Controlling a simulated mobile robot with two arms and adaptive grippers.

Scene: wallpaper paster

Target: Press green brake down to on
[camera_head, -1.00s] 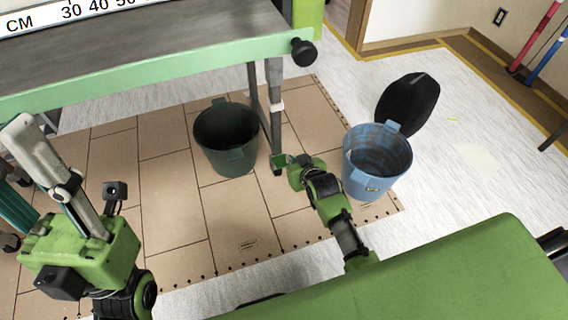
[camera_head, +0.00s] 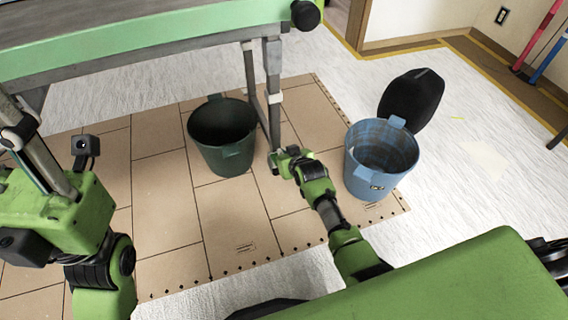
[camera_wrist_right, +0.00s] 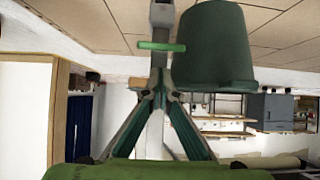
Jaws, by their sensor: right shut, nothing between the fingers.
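The green brake (camera_wrist_right: 162,46) shows in the right wrist view as a short flat green bar across the grey table leg (camera_wrist_right: 161,14). In the head view the brake is hard to make out at the foot of the leg (camera_head: 272,80), behind my gripper. My right gripper (camera_head: 275,162) is shut and empty beside the foot of that leg. In the wrist view its fingertips (camera_wrist_right: 158,75) meet just short of the brake; contact cannot be told. My left gripper (camera_head: 38,150) is only partly visible at the left edge, away from the brake.
A dark green bucket (camera_head: 222,150) stands left of the leg, close to my right gripper. The table (camera_head: 150,40) overhangs the back. The brown floor sheet (camera_head: 160,200) is clear in front.

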